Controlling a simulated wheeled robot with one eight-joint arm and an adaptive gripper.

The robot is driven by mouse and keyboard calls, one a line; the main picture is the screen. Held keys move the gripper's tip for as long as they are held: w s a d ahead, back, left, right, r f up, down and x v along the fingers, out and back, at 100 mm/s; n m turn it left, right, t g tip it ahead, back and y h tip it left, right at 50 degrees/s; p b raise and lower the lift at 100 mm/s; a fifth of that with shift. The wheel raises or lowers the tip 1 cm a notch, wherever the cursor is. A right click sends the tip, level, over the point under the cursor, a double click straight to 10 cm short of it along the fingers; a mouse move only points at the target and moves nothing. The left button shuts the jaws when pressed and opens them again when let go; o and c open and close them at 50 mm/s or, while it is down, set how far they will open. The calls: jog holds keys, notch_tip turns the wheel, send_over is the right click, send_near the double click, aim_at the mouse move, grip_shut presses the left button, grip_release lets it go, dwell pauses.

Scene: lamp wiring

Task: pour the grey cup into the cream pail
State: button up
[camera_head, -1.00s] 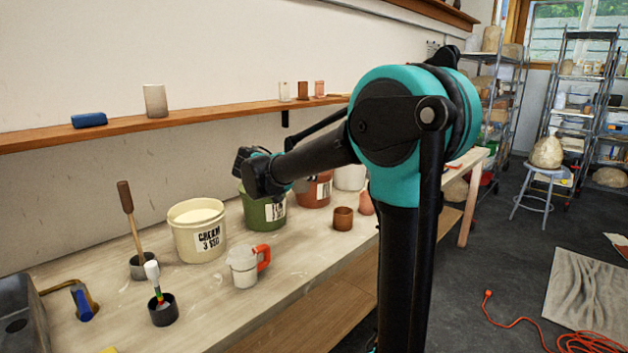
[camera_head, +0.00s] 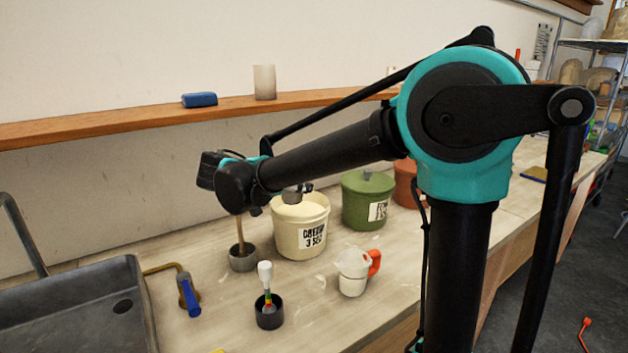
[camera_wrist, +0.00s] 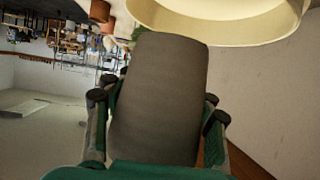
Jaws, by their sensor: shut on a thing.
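The grey cup (camera_wrist: 160,85) fills the middle of the wrist view, between the dark finger pads of my gripper (camera_wrist: 155,125), which is shut on it. The cream pail (camera_head: 300,238) stands on the bench in the head view, with a black-on-white label. Its pale rim and inside (camera_wrist: 225,22) show at the top of the wrist view, just beyond the cup's far end. In the head view, a small grey part of the cup (camera_head: 292,196) shows above the pail's rim. The cup's contents are hidden, and I cannot tell whether anything is flowing.
A dark pot with a wooden-handled tool (camera_head: 243,258) stands left of the pail. A green lidded pail (camera_head: 367,200) is to its right. A white jug with a red handle (camera_head: 353,272) and a small black pot (camera_head: 269,313) stand in front. A sink (camera_head: 75,300) is at left.

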aim_at(286, 201)
jog(key=g+y, duration=0.1)
jog(key=s+a+g+y, duration=0.1)
jog(key=shift+a+f+y, duration=0.1)
jog(key=shift+y, duration=0.2)
jog(key=g+y, duration=0.2)
jog(key=a+f+g+y, duration=0.1)
jog(key=shift+s, duration=0.4)
jog(key=g+y, duration=0.1)
jog(key=y, duration=0.1)
jog(key=f+g+y, duration=0.1)
jog(key=shift+s+a+g, duration=0.25)
jog(key=shift+a+g, duration=0.05)
jog(key=shift+a, duration=0.05)
jog(key=g+y, duration=0.1)
jog(key=f+y, duration=0.1)
jog(key=g+y, duration=0.1)
jog(key=shift+s+a+f+g+y, duration=0.1)
jog(key=shift+a+f+g+y, duration=0.1)
jog(key=shift+f+g+y, duration=0.1)
jog(key=shift+g+y, duration=0.4)
jog(key=shift+y, duration=0.1)
notch_tip(286, 201, up, 2)
jog(key=g+y, duration=0.3)
jog(key=shift+d+y, duration=0.1)
jog(key=shift+y, duration=0.3)
dwell(0.6)
